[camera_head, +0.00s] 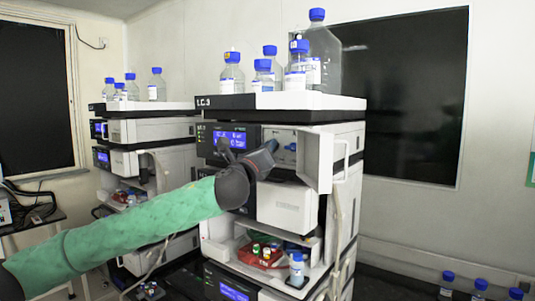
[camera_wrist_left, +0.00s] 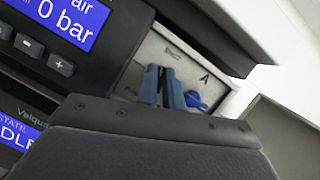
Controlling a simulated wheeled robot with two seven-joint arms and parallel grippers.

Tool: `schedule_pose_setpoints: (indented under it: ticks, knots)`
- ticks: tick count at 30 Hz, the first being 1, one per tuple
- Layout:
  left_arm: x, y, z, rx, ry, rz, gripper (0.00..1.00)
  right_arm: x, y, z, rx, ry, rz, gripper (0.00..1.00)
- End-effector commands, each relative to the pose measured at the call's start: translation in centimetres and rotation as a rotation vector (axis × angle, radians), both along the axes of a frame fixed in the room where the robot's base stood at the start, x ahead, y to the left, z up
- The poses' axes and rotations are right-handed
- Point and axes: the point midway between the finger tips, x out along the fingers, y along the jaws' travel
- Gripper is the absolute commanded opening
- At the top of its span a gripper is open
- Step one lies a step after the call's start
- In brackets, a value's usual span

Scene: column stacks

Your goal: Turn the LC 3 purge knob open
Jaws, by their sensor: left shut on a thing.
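The LC 3 column stack (camera_head: 282,101) stands in the middle of the head view, with its label at the top left. The pump module's panel (camera_head: 286,134) is exposed behind an open white door (camera_head: 325,163). My left gripper (camera_head: 272,147) reaches into this recess from the left. In the left wrist view its two blue-grey fingers (camera_wrist_left: 166,84) are close together at the panel, shut on a knob that they mostly hide. A blue knob (camera_wrist_left: 196,101) shows just right of the fingers, below a letter A. My right gripper is not in view.
Blue-capped bottles (camera_head: 297,80) stand on top of the stack. The open door borders the recess on the right. The display (camera_head: 231,139) is left of it. Another stack (camera_head: 150,130) stands behind at left. A small bottle (camera_head: 297,270) and red tray (camera_head: 262,255) sit lower down.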

Motion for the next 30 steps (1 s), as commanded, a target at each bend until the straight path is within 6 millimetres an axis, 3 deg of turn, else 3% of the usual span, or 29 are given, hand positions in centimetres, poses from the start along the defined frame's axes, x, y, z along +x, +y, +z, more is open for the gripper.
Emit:
schedule_pose_setpoints:
  ticks: [14,30]
  knots:
    - [0.0,-0.1,-0.2,-0.369,0.268,0.000,0.00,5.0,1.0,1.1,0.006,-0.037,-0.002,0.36]
    - [0.0,-0.1,0.0,-0.720,0.523,-0.001,0.00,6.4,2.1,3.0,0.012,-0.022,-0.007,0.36]
